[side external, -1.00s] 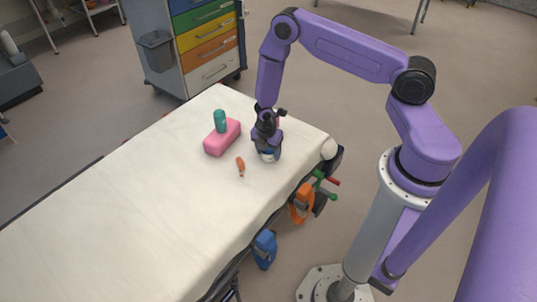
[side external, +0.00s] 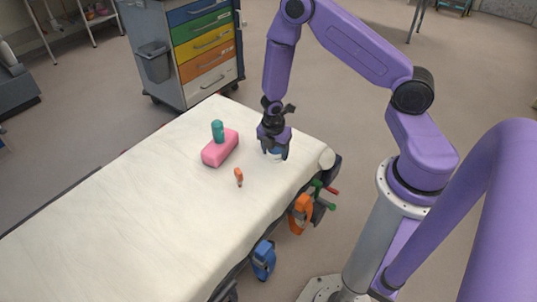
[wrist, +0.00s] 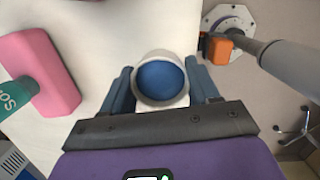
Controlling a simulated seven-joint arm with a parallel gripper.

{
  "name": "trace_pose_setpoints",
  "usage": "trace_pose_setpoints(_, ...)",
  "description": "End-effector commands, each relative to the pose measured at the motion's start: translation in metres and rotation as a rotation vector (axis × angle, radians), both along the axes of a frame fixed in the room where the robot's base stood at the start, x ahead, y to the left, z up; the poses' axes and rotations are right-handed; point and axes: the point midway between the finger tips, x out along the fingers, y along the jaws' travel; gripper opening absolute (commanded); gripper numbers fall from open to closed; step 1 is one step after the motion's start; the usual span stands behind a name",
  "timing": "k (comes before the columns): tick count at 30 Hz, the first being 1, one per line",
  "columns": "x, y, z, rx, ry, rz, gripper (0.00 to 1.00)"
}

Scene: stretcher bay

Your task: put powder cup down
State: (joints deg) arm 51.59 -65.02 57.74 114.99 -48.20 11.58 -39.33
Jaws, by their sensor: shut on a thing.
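The powder cup (wrist: 162,82) is white with a blue inside, seen from above between my fingers in the wrist view. My gripper (side external: 274,154) is shut on it. In the side view only a little of the cup (side external: 276,152) shows between the fingers, near the right end of the white-sheeted stretcher (side external: 130,215). I cannot tell whether its base touches the sheet.
A pink block (side external: 213,155) with a teal bottle (side external: 217,131) on it stands left of my gripper. A small orange item (side external: 239,176) lies nearer the camera. A drawer cart (side external: 205,50) stands behind.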

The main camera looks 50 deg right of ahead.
Motion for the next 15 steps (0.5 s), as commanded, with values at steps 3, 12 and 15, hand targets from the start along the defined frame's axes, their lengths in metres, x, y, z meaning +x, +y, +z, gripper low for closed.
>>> trace_pose_setpoints(3,-0.020,0.003,0.018,0.000,-0.001,0.003,0.26)
trace_pose_setpoints(12,-0.069,0.010,0.039,0.001,0.000,0.003,0.26)
trace_pose_setpoints(15,-0.082,0.012,0.044,0.000,-0.001,0.003,0.26)
